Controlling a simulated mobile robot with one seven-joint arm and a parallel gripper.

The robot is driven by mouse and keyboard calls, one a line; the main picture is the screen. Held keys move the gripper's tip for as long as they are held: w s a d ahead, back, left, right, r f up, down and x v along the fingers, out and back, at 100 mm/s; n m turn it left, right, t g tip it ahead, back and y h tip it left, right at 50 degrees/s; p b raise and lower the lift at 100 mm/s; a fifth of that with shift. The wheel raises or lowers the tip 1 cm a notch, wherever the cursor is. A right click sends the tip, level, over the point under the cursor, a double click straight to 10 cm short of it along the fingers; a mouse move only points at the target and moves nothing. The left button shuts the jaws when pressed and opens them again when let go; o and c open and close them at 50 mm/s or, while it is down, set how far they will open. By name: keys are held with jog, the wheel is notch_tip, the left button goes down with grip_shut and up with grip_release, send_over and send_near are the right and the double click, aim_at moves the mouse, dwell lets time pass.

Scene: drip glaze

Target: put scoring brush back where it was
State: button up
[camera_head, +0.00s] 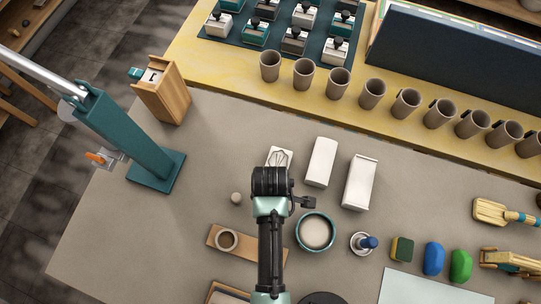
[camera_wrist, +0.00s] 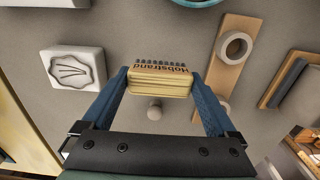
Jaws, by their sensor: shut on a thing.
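The scoring brush (camera_wrist: 160,82) is a pale wooden block with dark lettering and a row of dark bristles along its far edge. In the wrist view it sits between the two blue fingers of my gripper (camera_wrist: 159,76), which is shut on it. In the head view my gripper (camera_head: 270,182) is over the grey table, and my wrist hides the brush. I cannot tell the brush's height above the table.
A white block with a shell relief (camera_head: 279,157) is just beyond my gripper. White blocks (camera_head: 321,162), a teal-rimmed bowl (camera_head: 316,232), a small ball (camera_head: 236,198) and a wooden board (camera_head: 248,247) with a cup are nearby. Table left of the ball is clear.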

jog(key=shift+f, duration=2.1)
jog(key=shift+f, duration=0.2)
jog(key=o, duration=0.8)
jog(key=shift+o, duration=0.2)
jog(key=shift+r, duration=0.2)
